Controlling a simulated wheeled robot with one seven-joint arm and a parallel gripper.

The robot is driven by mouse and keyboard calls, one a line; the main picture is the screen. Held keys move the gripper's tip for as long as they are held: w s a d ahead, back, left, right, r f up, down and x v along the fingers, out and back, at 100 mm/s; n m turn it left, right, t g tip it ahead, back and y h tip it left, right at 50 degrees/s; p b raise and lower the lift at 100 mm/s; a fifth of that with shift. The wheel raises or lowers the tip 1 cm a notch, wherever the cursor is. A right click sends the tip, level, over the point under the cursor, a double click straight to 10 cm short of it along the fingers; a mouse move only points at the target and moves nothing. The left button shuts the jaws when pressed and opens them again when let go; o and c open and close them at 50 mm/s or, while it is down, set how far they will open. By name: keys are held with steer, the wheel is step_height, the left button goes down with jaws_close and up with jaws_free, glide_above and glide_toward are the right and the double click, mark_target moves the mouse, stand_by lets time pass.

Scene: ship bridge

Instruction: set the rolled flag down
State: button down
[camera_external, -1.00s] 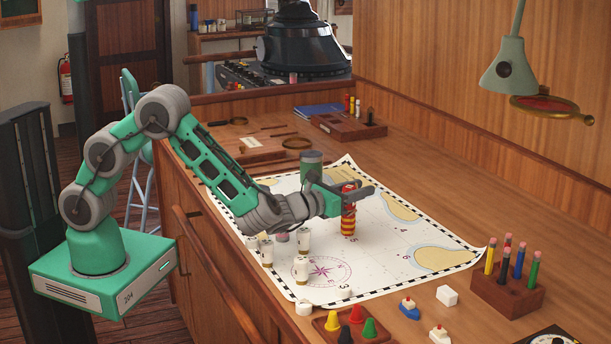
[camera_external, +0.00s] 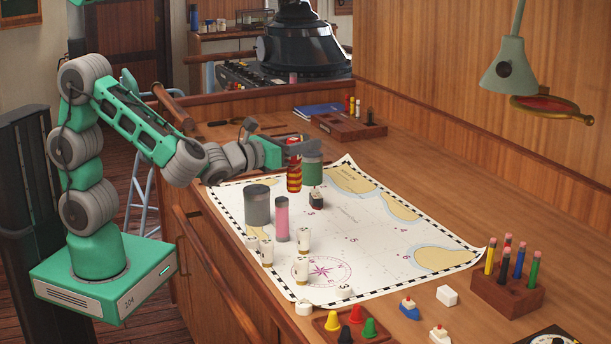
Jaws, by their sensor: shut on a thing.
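The rolled flag (camera_external: 294,180) is a small upright roll with red and yellow stripes. My gripper (camera_external: 297,155) is shut on its upper part. The flag is over the far left part of the sea chart (camera_external: 365,225), in front of and slightly left of a green cylinder (camera_external: 313,172). I cannot tell whether its lower end touches the chart. The flag's top is partly hidden by the gripper.
A grey cylinder (camera_external: 257,207), a pink cylinder (camera_external: 282,220) and a small black block (camera_external: 316,198) stand nearby on the chart. Several white pieces (camera_external: 303,240) are nearer the front. A pencil block (camera_external: 507,289) stands at right. The chart's middle is clear.

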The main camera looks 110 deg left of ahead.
steer(key=w+d+m+t+h+b, duration=0.1)
steer(key=w+d+m+t+h, duration=0.2)
steer(key=w+d, duration=0.8)
steer(key=w+a+f+p, duration=0.1)
steer(key=w+a+f, duration=0.1)
steer(key=w+f, duration=0.4)
steer(key=w+a+f+p, duration=0.1)
steer(key=w+a+f, duration=0.1)
steer(key=w+f, duration=0.4)
steer(key=shift+w+a+f, duration=0.25)
steer(key=shift+w+a, duration=0.05)
steer(key=shift+w, duration=0.65)
steer(key=shift+f, duration=0.25)
steer(key=c, duration=1)
jaws_free()
